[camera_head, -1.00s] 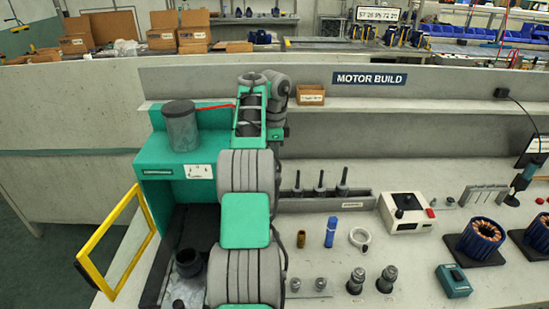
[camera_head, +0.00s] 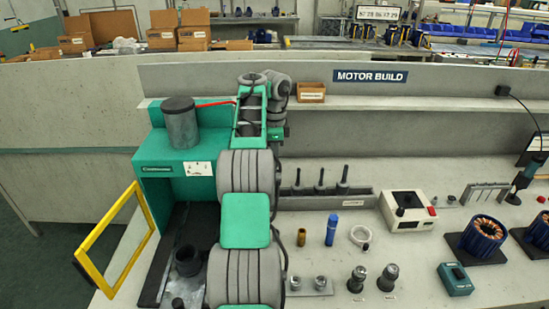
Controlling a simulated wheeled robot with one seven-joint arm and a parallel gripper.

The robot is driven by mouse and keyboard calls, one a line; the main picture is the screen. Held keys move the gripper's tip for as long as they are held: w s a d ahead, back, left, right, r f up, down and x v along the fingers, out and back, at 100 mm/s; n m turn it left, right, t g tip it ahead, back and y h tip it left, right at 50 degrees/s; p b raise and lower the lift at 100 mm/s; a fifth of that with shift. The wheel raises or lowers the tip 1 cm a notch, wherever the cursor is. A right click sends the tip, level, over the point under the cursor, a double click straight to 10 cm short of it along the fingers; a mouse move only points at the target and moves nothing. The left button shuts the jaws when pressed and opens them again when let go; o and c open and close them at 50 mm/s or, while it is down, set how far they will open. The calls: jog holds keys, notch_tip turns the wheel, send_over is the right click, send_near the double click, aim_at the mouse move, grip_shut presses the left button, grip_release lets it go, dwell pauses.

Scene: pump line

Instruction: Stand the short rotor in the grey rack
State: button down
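Two dark metal rotor-like parts stand upright on the bench in front: a left one (camera_head: 357,279) and a right one (camera_head: 388,278). Their labels are too small to read, and I cannot tell which is the short rotor. A long, low grey rack (camera_head: 360,201) lies behind them, with several dark slim shafts (camera_head: 320,180) upright in or just behind it. Its left end is hidden by my arm. My arm rises through the middle left of the view. My gripper is not visible.
A teal machine (camera_head: 155,184) with an open yellow door frame (camera_head: 88,266) stands at left. A white box (camera_head: 405,226), blue cylinder (camera_head: 331,230), brass piece (camera_head: 301,237), white ring (camera_head: 360,235), teal device (camera_head: 455,280) and copper-wound stator (camera_head: 482,236) stand on the bench.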

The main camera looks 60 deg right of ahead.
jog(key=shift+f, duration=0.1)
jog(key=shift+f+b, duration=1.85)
jog(key=shift+b, duration=0.25)
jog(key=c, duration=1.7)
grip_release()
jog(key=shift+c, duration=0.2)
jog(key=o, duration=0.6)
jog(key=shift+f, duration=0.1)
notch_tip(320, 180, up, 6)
jog(key=p, duration=0.6)
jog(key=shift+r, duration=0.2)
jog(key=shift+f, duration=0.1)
